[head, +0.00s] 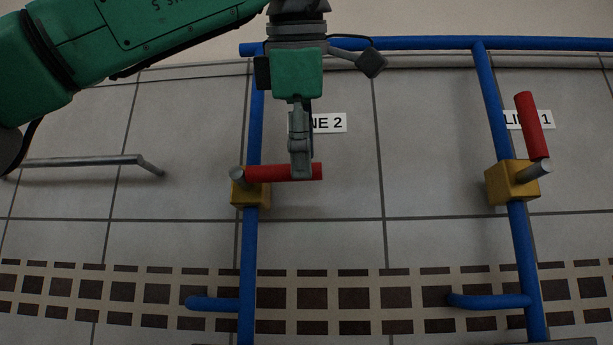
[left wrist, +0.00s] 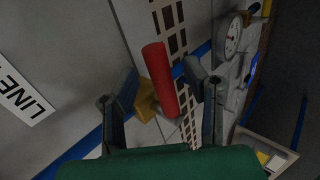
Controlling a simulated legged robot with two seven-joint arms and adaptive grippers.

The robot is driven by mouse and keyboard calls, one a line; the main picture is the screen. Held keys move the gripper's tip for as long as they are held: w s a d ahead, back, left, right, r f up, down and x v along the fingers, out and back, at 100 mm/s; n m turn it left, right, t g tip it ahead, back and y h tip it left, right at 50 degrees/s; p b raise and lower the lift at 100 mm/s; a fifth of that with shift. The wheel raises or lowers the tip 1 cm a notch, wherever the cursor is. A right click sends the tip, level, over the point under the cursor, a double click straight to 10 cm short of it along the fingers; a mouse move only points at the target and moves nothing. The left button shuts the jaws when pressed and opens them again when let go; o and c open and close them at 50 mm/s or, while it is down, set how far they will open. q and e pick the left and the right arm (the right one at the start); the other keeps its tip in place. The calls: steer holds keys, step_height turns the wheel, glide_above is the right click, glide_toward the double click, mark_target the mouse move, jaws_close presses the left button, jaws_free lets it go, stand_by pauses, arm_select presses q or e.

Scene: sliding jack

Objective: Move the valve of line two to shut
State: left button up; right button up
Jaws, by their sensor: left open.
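The line two valve has a yellow body (head: 250,188) on a vertical blue pipe, with a LINE 2 label (head: 325,123) above right. Its red handle (head: 268,173) points right, roughly level and across the pipe. My left gripper (head: 301,172) comes down from above and covers part of the handle towards its free end. In the left wrist view the red handle (left wrist: 160,75) lies between the two open fingers (left wrist: 163,88), and the yellow body (left wrist: 146,102) is partly hidden behind it. Contact cannot be told. My right gripper is not in view.
The line one valve (head: 512,182) stands at right, its red handle (head: 529,124) steeply upright. A blue pipe (head: 420,43) runs across the top. A grey bar (head: 85,161) is on the tiled wall at left. A round gauge (left wrist: 233,36) shows in the left wrist view.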

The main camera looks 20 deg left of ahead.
arm_select(q)
steer(key=v, duration=0.9)
steer(key=shift+d, duration=0.35)
steer(key=shift+a+f, duration=0.15)
steer(key=shift+a, duration=0.05)
